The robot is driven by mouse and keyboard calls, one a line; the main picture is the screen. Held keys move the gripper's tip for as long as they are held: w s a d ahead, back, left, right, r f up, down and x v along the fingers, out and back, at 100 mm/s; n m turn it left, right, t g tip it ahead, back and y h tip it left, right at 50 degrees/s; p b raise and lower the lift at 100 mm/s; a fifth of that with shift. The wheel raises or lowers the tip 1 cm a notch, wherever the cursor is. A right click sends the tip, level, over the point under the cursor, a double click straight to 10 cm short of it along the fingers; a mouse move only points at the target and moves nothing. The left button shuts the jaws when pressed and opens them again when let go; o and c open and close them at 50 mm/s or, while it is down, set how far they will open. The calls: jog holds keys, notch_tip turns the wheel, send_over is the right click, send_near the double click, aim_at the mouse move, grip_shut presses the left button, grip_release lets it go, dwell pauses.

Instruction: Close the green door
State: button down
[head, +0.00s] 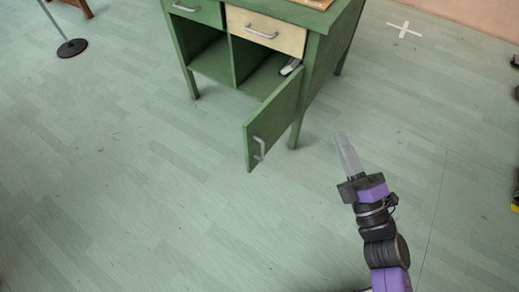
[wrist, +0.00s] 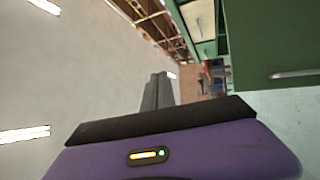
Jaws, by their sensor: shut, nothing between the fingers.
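The green door (head: 273,123) stands open on the front of the green cabinet (head: 318,62), swung outward from the right side. A metal handle (head: 260,148) is on the door's face, near its free edge. My gripper (head: 343,140) is shut and empty, to the right of the door and apart from it, above the floor. In the wrist view, the gripper's fingers (wrist: 157,90) are together. The green door (wrist: 270,45) fills the upper right of that view, with its handle (wrist: 294,74) visible.
A cream drawer (head: 264,30) and a green drawer (head: 195,10) sit above the open compartments. A light object (head: 290,67) lies in the right compartment. A round black stand base (head: 72,47) is far left. The floor in front is clear.

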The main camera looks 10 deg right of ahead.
jog(key=w+a+f+n+g+y+b, duration=0.1)
jog(key=w+f+n+g+y+b, duration=0.25)
jog(key=w+f+n+y, duration=0.75)
jog(key=n+g+h, duration=0.2)
jog(key=n+g, duration=0.2)
jog(key=n, duration=1)
send_near(250, 135)
jog(key=b+x, duration=0.3)
jog(key=x, duration=0.3)
jog(key=shift+w+d, duration=0.1)
jog(key=shift+w+a+r, duration=0.1)
jog(key=shift+w+a, duration=0.2)
